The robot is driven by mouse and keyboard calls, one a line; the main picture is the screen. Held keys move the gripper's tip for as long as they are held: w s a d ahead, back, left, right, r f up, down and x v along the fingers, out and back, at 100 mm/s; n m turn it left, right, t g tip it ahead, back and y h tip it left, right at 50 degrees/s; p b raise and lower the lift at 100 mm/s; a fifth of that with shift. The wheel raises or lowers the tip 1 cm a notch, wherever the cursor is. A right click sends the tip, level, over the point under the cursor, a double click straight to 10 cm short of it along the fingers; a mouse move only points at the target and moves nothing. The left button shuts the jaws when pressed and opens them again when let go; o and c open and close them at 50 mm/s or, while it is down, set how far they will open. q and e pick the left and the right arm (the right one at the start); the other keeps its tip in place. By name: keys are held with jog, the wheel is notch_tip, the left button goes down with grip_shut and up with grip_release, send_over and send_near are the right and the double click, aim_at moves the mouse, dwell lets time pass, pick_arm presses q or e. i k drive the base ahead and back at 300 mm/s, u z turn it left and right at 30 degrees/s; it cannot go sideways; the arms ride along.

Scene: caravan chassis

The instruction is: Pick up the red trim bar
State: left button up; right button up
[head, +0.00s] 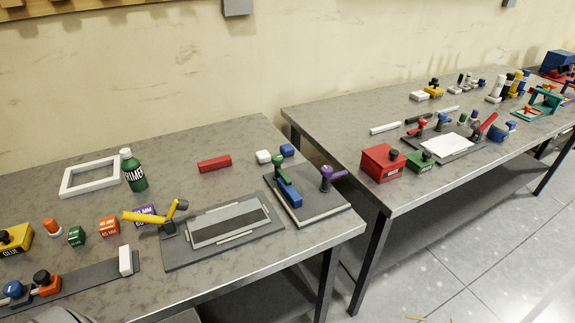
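A short red bar (214,163) lies flat on the grey bench at the left, toward its back edge. It stands apart from the things around it and nothing covers it. Neither of my grippers shows in the head view.
On the same bench (70,160) are a white frame (91,177), a green bottle (134,170), a yellow-handled clamp (150,217) on a dark plate (225,257), and a clamp board (300,212). A second bench (330,118) stands right, beyond a gap. Bare surface surrounds the bar.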

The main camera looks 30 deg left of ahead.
aim_at(216, 164)
jog(key=u, duration=1.3)
jog(key=i, duration=0.2)
jog(key=z, duration=0.1)
